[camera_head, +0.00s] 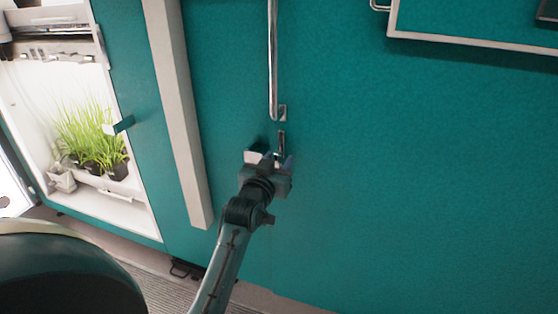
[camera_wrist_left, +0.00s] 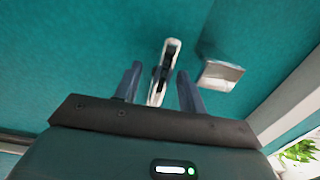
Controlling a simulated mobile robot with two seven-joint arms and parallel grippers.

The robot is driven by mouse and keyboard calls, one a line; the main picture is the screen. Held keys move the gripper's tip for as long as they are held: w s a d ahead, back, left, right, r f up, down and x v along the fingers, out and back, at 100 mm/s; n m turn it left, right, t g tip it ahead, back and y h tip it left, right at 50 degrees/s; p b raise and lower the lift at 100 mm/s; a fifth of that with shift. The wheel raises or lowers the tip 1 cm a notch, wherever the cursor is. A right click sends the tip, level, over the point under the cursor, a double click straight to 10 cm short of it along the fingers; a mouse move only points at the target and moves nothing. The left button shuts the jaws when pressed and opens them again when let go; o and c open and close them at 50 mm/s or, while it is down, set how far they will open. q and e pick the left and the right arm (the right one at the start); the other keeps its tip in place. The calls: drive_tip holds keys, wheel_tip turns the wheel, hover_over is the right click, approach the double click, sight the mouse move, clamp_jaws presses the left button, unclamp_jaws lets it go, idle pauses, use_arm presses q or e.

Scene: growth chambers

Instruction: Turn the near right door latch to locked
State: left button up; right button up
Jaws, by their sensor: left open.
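The door latch (camera_head: 281,138) is a slim metal lever on the teal door, just below the long chrome handle. In the left wrist view the latch (camera_wrist_left: 171,52) is a pale metal bar with a dark middle. It is slightly tilted there and lies between the fingers. My left gripper (camera_head: 277,159) is open at the latch's lower end, one finger on each side. In the wrist view its fingers (camera_wrist_left: 159,72) show no clear contact with the latch. A metal catch block (camera_head: 254,157) sits left of the gripper; it also shows in the wrist view (camera_wrist_left: 219,75). My right gripper is out of view.
The long chrome door handle (camera_head: 273,60) stands right above the latch. A pale vertical post (camera_head: 178,110) is to the left. Beyond it, an open lit chamber holds grass pots (camera_head: 92,140). A framed panel (camera_head: 470,25) is at the upper right. The door's right side is clear.

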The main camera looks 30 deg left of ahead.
use_arm(q)
drive_tip(key=shift+c, duration=0.3)
drive_tip(key=shift+c, duration=0.8)
clamp_jaws()
drive_tip(key=shift+r, duration=0.1)
